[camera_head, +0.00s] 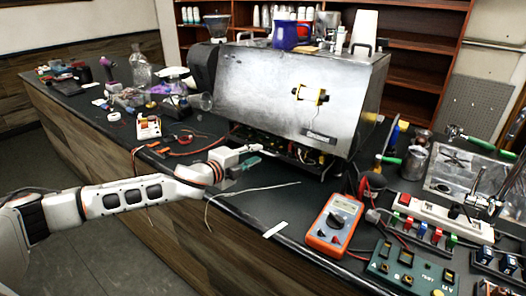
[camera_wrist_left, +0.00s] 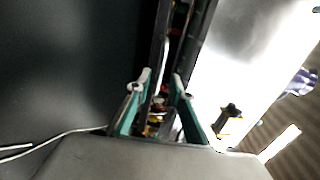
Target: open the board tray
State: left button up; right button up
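The brewer (camera_head: 275,95) is a large silver metal box on the dark counter. Along its lower front edge is a low opening with the board tray (camera_head: 290,148), where circuit parts and wires show. My left gripper (camera_head: 252,162) is just in front of the left part of this opening. In the left wrist view its two teal fingers (camera_wrist_left: 160,95) stand apart, with a gap between them. Through the gap show small coloured electronic parts and metal bits of the tray (camera_wrist_left: 158,118). I cannot tell whether the fingers touch the tray. My right gripper is in neither view.
An orange multimeter (camera_head: 334,224) and a green test board (camera_head: 411,268) lie to the right. A thin pale wire (camera_head: 250,191) lies on the counter near my left gripper. Red-black leads (camera_head: 190,146) and small parts lie to the left. Cups and a blue mug (camera_head: 285,36) stand on the brewer.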

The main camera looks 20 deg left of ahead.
aim_at(262, 151)
pick_arm(q)
jog(key=x, duration=0.2)
jog(key=shift+w+d+f, duration=0.1)
jog(key=shift+w+d, duration=0.05)
jog(key=shift+w, duration=0.25)
jog(key=shift+w+d+f, duration=0.15)
jog(key=shift+w+d, duration=0.1)
jog(key=shift+w, duration=0.4)
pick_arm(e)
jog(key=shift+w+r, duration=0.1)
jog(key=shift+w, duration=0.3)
pick_arm(q)
grip_shut()
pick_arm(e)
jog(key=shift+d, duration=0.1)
pick_arm(q)
jog(key=shift+a, duration=0.1)
